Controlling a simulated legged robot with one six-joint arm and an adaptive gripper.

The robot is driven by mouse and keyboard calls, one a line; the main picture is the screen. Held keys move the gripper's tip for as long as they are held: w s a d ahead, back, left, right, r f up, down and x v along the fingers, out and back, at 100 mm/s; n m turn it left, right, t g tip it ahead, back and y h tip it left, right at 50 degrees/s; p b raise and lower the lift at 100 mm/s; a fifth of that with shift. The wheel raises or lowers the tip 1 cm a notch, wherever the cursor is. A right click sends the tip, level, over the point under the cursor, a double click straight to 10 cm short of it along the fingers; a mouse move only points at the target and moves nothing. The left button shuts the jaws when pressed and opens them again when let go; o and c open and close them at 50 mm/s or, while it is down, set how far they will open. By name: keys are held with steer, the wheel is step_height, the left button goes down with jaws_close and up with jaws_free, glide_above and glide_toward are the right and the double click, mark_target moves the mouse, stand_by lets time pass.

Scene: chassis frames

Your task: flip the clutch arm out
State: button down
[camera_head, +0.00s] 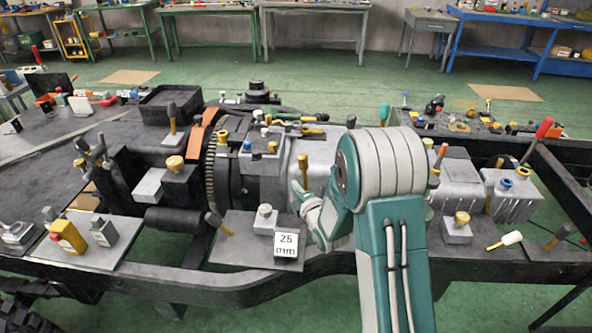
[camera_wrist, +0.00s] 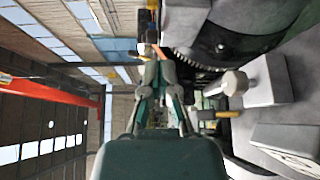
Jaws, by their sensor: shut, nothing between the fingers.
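My gripper (camera_head: 300,182) is at the near side of the grey gearbox housing, in front of the toothed flywheel ring (camera_head: 212,165). In the wrist view my gripper (camera_wrist: 157,68) has its fingers together with nothing between them. I cannot pick out the clutch arm for certain. An orange bracket (camera_head: 202,132) sits upright beside the flywheel. My forearm hides part of the housing.
A block with a pale knob (camera_head: 265,219) and a block marked 25 mm (camera_head: 286,244) stand just below my gripper. The pale knob (camera_wrist: 234,82) is close to the right of the fingers in the wrist view. The dark chassis rail (camera_head: 180,282) runs along the front.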

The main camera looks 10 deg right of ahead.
mark_target(304, 165)
steer(key=r+x, duration=0.1)
steer(key=x, duration=0.9)
steer(key=d, duration=0.3)
steer(key=shift+s+d+f, duration=0.3)
steer(key=shift+d, duration=0.05)
steer(key=shift+s+d+r+m+t, duration=0.1)
steer(key=shift+s+d+m+t, duration=0.15)
steer(key=shift+d, duration=0.45)
steer(key=shift+s+d+r+m+t, duration=0.15)
steer(key=shift+s+d+m, duration=0.15)
steer(key=shift+d, duration=0.4)
steer(key=s+d+f+m+t, duration=0.1)
steer(key=d+m, duration=0.4)
steer(key=d, duration=0.5)
steer(key=shift+s+f+t, duration=0.4)
steer(key=shift+s+t, duration=0.3)
steer(key=shift+s, duration=0.4)
steer(key=shift+d, duration=0.15)
